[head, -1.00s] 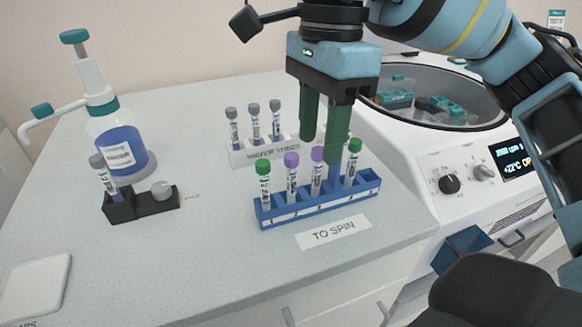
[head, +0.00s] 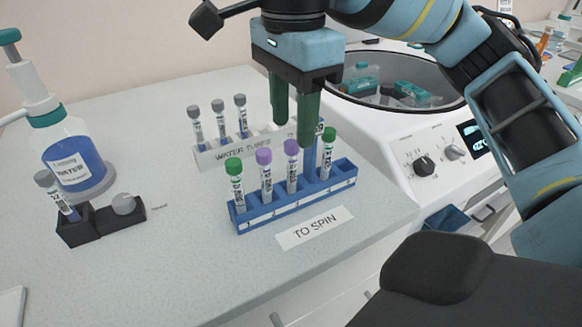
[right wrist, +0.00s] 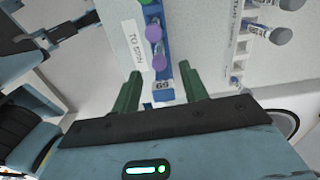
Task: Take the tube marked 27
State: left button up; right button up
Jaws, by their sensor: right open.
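A blue rack (head: 262,214) behind the TO SPIN label holds several tubes. They include a green-capped tube (head: 235,181) at the left, two purple-capped tubes (head: 265,173) (head: 291,166) and a green-capped tube (head: 327,152) at the right. I cannot tell which tube is marked 27; the numbers are too small. My right gripper (head: 293,134) is open and empty, fingers pointing down over the rack, hiding part of it. My left gripper is out of view.
A white WATER TUBES rack (head: 213,158) with grey-capped tubes stands behind. The centrifuge (head: 400,135) is at right with its bowl open. At left are a pump bottle (head: 75,160) and a black holder (head: 75,232) with a tube.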

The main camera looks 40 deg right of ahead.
aim_at(292, 143)
notch_tip(292, 143, down, 4)
jog(key=shift+r+b, duration=0.1)
jog(key=shift+b, duration=0.3)
jog(key=shift+f, duration=0.35)
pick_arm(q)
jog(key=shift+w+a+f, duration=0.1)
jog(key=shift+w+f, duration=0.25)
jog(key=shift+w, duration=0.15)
pick_arm(e)
jog(key=shift+c, duration=0.4)
jog(key=c, duration=0.8)
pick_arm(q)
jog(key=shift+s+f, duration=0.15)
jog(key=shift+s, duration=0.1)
pick_arm(e)
jog(key=shift+o, duration=0.2)
jog(key=shift+r, duration=0.1)
